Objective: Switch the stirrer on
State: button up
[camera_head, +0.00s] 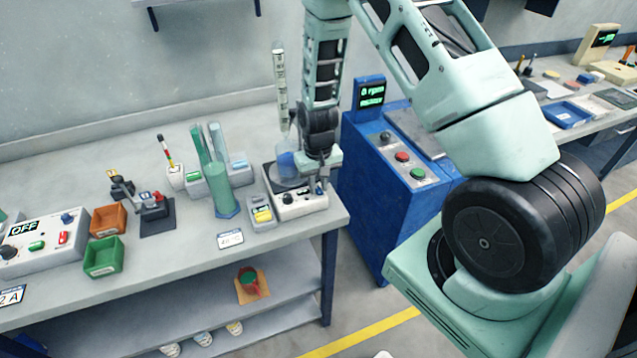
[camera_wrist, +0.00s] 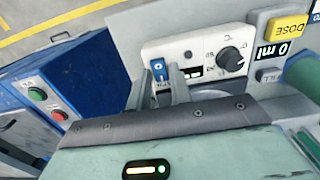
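The stirrer is a low white box (camera_head: 302,205) near the right end of the bench, with a beaker of blue liquid (camera_head: 287,165) on top. In the wrist view its front panel (camera_wrist: 205,45) shows a black knob (camera_wrist: 232,60), a small dark window (camera_wrist: 190,72) and a blue rocker switch (camera_wrist: 159,69). My gripper (camera_head: 319,186) points down at the stirrer's front right. In the wrist view its grey fingers (camera_wrist: 160,86) stand apart close to the blue switch, with nothing held. I cannot tell whether they touch it.
A blue cabinet (camera_head: 370,205) with red and green buttons and a lit display stands right of the bench. A small doser (camera_head: 262,213) reading 0 ml is beside the stirrer. A green cylinder (camera_head: 222,190) stands further left, and a rectifier box marked OFF (camera_head: 35,245) sits far left.

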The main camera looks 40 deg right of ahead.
aim_at(318, 190)
jog(key=shift+o, duration=1.2)
notch_tip(318, 190, up, 17)
jog(key=b, duration=0.4)
jog(key=shift+r, duration=0.2)
jog(key=shift+a, duration=0.1)
